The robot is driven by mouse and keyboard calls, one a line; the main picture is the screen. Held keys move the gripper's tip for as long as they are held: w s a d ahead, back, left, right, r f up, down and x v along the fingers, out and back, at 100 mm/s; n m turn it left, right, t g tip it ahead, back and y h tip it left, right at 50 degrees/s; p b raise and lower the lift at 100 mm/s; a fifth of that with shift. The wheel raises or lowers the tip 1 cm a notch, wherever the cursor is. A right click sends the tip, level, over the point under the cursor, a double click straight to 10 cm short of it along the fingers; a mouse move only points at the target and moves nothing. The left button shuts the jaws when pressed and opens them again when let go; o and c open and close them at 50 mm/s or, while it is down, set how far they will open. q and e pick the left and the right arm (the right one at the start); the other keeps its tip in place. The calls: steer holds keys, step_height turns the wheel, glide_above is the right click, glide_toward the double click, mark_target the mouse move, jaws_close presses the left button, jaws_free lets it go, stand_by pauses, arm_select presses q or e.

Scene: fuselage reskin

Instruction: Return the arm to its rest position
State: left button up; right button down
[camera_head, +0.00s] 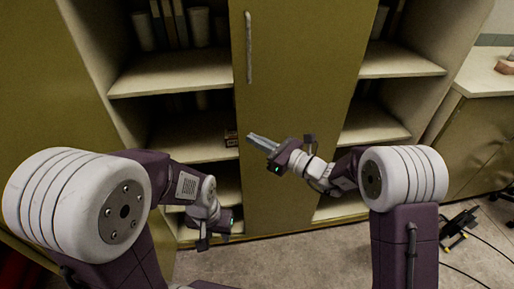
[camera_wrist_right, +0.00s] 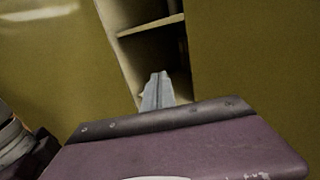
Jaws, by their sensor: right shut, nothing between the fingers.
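My right arm reaches in from the right in the head view. Its gripper (camera_head: 262,142) is shut and empty, pointing left in front of the olive cabinet door (camera_head: 300,90). In the right wrist view the closed grey fingers (camera_wrist_right: 158,92) show against a narrow opening with shelves between olive panels. My left arm comes in from the left, and its gripper (camera_head: 203,242) hangs low, pointing down near the cabinet's bottom shelf. Its fingers are small and dark, so I cannot tell whether they are open. Neither gripper visibly holds anything.
Open shelves (camera_head: 180,74) with books and containers flank the door. A counter (camera_head: 492,75) stands at the far right. Cables and a black object (camera_head: 458,225) lie on the floor at right. Grey floor (camera_head: 300,262) is clear in front.

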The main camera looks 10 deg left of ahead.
steer(key=shift+s+d, duration=0.2)
steer(key=shift+s, duration=0.3)
steer(key=shift+s+d, duration=0.15)
steer(key=shift+s, duration=0.35)
